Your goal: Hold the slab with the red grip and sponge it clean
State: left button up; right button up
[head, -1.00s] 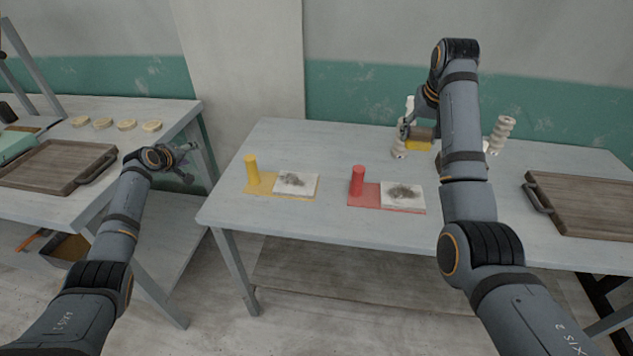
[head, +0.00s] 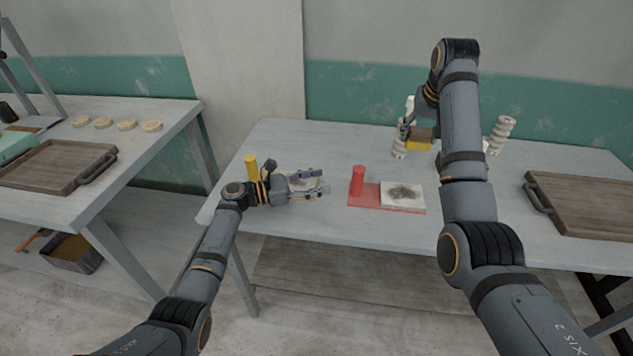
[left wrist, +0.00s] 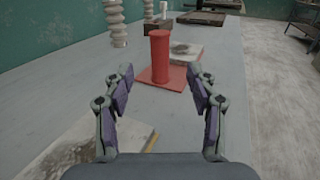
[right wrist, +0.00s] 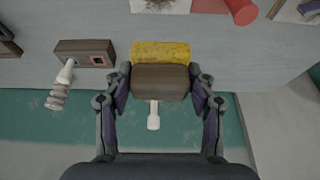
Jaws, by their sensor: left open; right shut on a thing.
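The red grip (head: 357,181) stands upright on a red base (head: 365,200) beside a white slab (head: 403,195) with a dark smudge. My left gripper (head: 322,188) is open and empty, just left of the red grip. In the left wrist view the red grip (left wrist: 160,57) stands ahead between the open fingers, apart from them; the slab (left wrist: 186,50) is behind it. My right gripper (right wrist: 160,85) is shut on the brown block of the yellow sponge (right wrist: 160,52). In the head view the sponge (head: 418,145) is behind the red base, away from the slab, partly hidden by my right arm.
A yellow grip (head: 251,166) stands left of my left gripper; its smudged slab (head: 303,180) is partly covered by that gripper. White ribbed pieces (head: 502,134) stand at the back. A wooden board (head: 590,205) lies at right. The table front is clear.

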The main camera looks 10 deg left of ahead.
aim_at(357, 174)
pick_arm(q)
jog(key=x, duration=1.2)
jog(key=shift+w+f, duration=0.1)
jog(key=shift+c, duration=0.2)
grip_shut()
